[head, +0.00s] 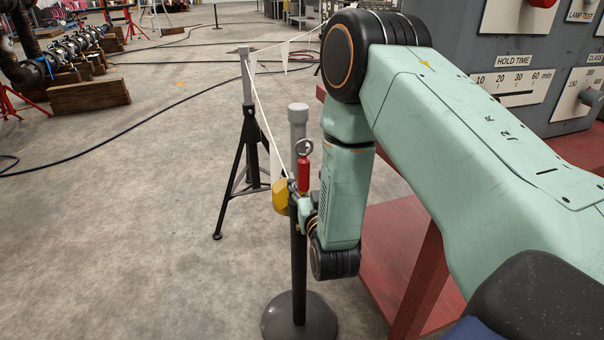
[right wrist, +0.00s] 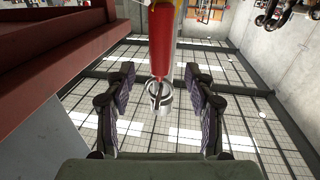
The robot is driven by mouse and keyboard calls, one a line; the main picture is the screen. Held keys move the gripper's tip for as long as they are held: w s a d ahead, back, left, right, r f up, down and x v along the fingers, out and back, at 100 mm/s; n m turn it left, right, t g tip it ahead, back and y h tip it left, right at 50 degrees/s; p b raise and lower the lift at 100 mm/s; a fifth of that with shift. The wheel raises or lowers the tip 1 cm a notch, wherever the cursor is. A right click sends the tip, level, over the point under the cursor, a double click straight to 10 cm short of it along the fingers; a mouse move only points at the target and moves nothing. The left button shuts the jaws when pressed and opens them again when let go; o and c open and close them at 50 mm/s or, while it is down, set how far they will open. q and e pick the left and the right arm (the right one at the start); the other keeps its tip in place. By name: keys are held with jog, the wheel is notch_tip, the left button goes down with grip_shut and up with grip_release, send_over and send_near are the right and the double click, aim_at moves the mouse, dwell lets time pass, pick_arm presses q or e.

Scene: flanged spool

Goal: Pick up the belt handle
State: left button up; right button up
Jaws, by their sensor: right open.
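The belt handle (head: 303,174) is a red cylinder with a round metal ring at its upper end. It stands about upright beside the dark post with a grey top (head: 298,116). In the right wrist view the red body (right wrist: 161,45) comes in from the top edge and its ring lies between my fingers. My right gripper (right wrist: 160,84) is open, with one finger on each side of the handle and visible gaps on both sides. In the head view the gripper is small and partly hidden by my wrist. My left gripper is out of view.
A yellow block (head: 281,195) sits at the post beside the handle. A white pennant line (head: 262,108) runs to a black tripod stand (head: 246,150). A red table (head: 400,240) and a grey control panel (head: 535,70) are at right.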

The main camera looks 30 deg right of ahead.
aim_at(305, 171)
jog(key=x, duration=0.2)
jog(key=shift+w+d+b, duration=0.25)
jog(key=shift+w+b, duration=0.05)
jog(key=shift+w, duration=0.55)
jog(key=shift+s, duration=0.1)
jog(key=shift+c, duration=0.5)
grip_shut()
